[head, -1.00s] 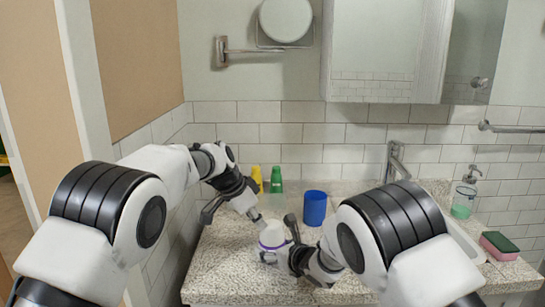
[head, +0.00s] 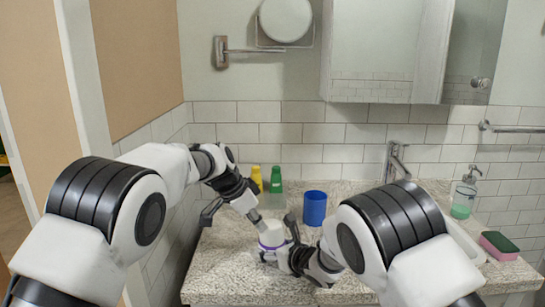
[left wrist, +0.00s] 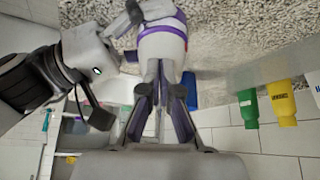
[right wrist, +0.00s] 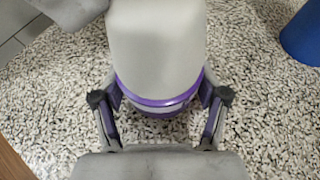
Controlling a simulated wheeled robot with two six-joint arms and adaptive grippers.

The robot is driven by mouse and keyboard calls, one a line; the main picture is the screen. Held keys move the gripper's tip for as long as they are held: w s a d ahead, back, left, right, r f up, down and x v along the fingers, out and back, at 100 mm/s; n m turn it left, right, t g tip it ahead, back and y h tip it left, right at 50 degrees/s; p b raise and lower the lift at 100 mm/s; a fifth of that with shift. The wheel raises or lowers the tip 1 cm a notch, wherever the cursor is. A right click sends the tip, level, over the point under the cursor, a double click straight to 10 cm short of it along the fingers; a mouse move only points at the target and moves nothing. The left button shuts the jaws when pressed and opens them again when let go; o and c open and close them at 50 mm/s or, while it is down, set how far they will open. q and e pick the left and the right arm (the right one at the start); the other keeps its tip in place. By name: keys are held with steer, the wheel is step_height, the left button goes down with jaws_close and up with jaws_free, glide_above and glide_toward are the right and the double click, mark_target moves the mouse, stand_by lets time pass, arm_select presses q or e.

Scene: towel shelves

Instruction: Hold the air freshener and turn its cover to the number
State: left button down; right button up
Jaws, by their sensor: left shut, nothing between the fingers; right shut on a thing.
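The air freshener (head: 271,237) is a white body with a purple band, at the front of the counter in the head view. My right gripper (right wrist: 160,97) is shut on its lower part, one finger on each side near the purple band. The smooth pale cover (right wrist: 155,45) rises above the band in the right wrist view. My left gripper (head: 258,217) is shut and empty, its tips close beside the top of the cover. In the left wrist view the closed tips overlap the air freshener (left wrist: 162,45); I cannot tell whether they touch. No number is readable.
A blue cup (head: 315,207) stands behind and right of the air freshener. Yellow (head: 257,178) and green (head: 276,179) bottles stand at the wall. A soap dispenser (head: 464,195), a sponge (head: 499,246) and the faucet (head: 397,160) are to the right. Speckled counter (head: 225,272) is clear at front left.

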arm_select(q)
step_height(320, 180, up, 6)
steer(key=shift+s+a, duration=0.15)
steer(key=shift+a, duration=0.1)
stand_by(0.4)
arm_select(e)
steer(key=o, duration=1.4)
